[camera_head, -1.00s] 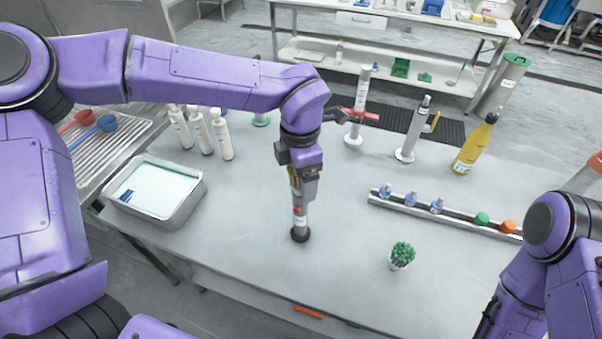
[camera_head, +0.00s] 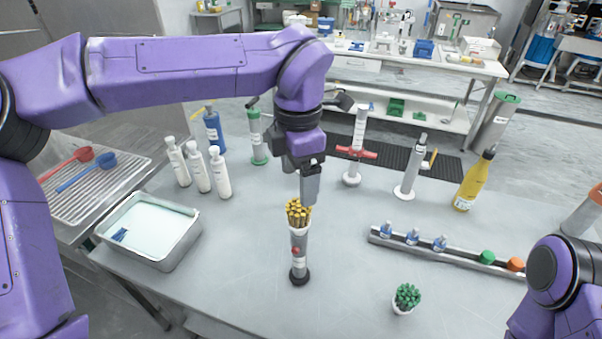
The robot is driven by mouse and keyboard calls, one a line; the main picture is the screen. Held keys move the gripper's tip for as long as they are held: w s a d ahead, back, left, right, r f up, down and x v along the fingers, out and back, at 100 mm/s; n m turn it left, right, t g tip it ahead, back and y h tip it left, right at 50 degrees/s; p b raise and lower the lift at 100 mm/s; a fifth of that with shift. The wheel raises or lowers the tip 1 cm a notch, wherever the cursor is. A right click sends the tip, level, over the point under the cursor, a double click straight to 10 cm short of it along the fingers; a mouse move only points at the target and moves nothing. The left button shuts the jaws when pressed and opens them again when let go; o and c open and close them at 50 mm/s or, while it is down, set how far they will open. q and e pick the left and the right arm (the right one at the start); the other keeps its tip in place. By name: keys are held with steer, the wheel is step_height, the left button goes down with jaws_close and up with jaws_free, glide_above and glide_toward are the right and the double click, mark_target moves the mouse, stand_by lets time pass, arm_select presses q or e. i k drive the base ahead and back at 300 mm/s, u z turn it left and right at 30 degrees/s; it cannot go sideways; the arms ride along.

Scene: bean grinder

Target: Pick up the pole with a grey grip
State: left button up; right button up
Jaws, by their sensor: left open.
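My left gripper (camera_head: 308,190) is open and points down just above a slim grey tube (camera_head: 298,252). The tube stands upright on a black base, has a small red spot, and is topped by a bundle of yellow sticks (camera_head: 298,212). The fingertips are at the upper edge of the sticks; whether they touch cannot be told. A silver upright cylinder (camera_head: 411,168) with a dark grey top and yellow side handle stands at the back right. Another pale upright cylinder (camera_head: 357,145) has a red crossbar. Which one is the grey-grip pole is unclear. My right gripper is outside the view.
White bottles (camera_head: 200,172), a blue bottle (camera_head: 213,130) and a green-topped cylinder (camera_head: 256,138) stand at the back left. A tray of pale liquid (camera_head: 165,250) is at left. A rack (camera_head: 440,252), yellow bottle (camera_head: 474,182) and small plant (camera_head: 405,300) are right. The front middle table is clear.

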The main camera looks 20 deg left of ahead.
mark_target(299, 273)
steer(key=k, duration=1)
